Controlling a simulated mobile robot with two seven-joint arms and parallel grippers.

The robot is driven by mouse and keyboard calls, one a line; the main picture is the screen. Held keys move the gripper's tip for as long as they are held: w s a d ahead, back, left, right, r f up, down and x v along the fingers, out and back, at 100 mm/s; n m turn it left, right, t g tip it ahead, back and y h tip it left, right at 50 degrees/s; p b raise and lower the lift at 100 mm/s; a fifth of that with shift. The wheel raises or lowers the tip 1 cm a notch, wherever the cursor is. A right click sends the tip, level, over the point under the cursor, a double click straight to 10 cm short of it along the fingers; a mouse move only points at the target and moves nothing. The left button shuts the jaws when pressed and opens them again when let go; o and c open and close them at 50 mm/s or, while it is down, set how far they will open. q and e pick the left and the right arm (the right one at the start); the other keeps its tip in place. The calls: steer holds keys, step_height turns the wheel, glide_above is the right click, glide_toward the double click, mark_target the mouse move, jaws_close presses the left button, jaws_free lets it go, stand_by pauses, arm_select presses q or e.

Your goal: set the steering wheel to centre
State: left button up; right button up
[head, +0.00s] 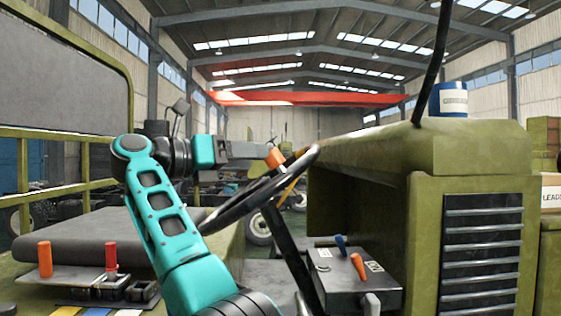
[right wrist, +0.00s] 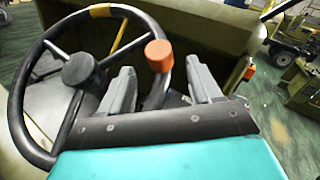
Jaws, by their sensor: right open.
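The steering wheel (head: 240,204) has a thin black rim, a dark hub and an orange spinner knob (head: 275,158). It also shows in the right wrist view (right wrist: 17,95), with a yellow band (right wrist: 108,11) on its upper rim and the knob (right wrist: 159,54) on its right side. My right gripper (head: 262,151) reaches the knob from the left in the head view. Its two grey fingers (right wrist: 160,72) are open, one on each side of the knob, with visible gaps. My left gripper is not in view.
A green hood with a grille (head: 483,250) stands at the right, with a blue and white can (head: 453,99) on top. A control box (head: 345,290) with blue and orange levers sits below the wheel. A seat (head: 100,243) and levers lie at the left.

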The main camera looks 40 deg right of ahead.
mark_target(280, 157)
steer(key=d, duration=0.8)
steer(key=shift+c, duration=0.2)
jaws_close()
